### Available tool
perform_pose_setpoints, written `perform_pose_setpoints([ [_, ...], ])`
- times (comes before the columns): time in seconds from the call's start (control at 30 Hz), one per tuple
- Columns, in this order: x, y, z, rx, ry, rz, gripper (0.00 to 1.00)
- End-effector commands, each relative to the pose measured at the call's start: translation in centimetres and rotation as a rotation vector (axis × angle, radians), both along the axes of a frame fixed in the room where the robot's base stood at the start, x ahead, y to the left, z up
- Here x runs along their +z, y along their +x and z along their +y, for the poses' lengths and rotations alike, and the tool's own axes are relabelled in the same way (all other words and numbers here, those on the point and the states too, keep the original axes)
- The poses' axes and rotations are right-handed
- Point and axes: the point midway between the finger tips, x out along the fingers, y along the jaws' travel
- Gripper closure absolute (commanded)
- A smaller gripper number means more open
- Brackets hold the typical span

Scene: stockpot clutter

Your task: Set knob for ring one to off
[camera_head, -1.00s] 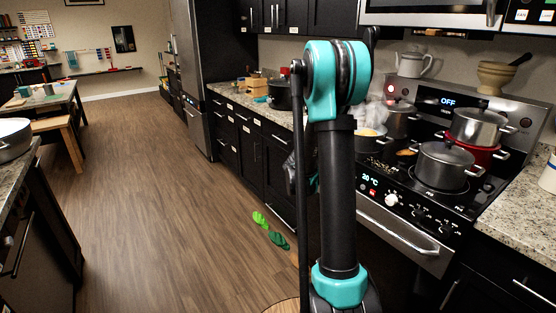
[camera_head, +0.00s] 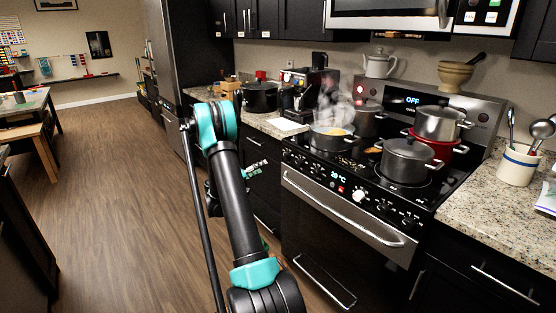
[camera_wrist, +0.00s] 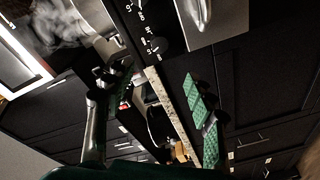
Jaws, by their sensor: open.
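The stove (camera_head: 345,215) has a row of knobs along its front panel. A pale knob (camera_head: 359,195) sits right of the lit "28 °C" display (camera_head: 339,179), and dark knobs (camera_head: 384,206) are further right. More dark knobs (camera_head: 297,157) are at the panel's left end. I cannot tell which knob serves ring one, nor read its setting. My gripper (camera_wrist: 148,82) is open and empty in the wrist view, its green-padded fingers apart. A dark knob (camera_wrist: 157,45) with white markings lies beyond the fingers. In the head view, the gripper is partly hidden behind my arm, left of the stove.
A steaming pan (camera_head: 332,138) stands at the left front of the cooktop. A grey lidded pot (camera_head: 407,161), a steel pot (camera_head: 440,123) and a red pot (camera_head: 446,146) stand to the right. The oven handle (camera_head: 340,214) sticks out below the panel. Floor at left is clear.

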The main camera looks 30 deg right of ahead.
Motion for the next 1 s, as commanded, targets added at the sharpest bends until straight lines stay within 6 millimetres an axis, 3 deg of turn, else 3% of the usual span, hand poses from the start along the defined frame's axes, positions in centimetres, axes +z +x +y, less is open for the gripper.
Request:
perform_pose_setpoints([
  [0.6,0.0,2.2,-11.9,-0.003,0.002,0.0,0.45],
  [0.8,0.0,2.7,-14.1,-0.002,0.002,0.0,0.45],
  [1.0,0.0,3.0,-14.8,0.0,0.001,0.0,0.45],
])
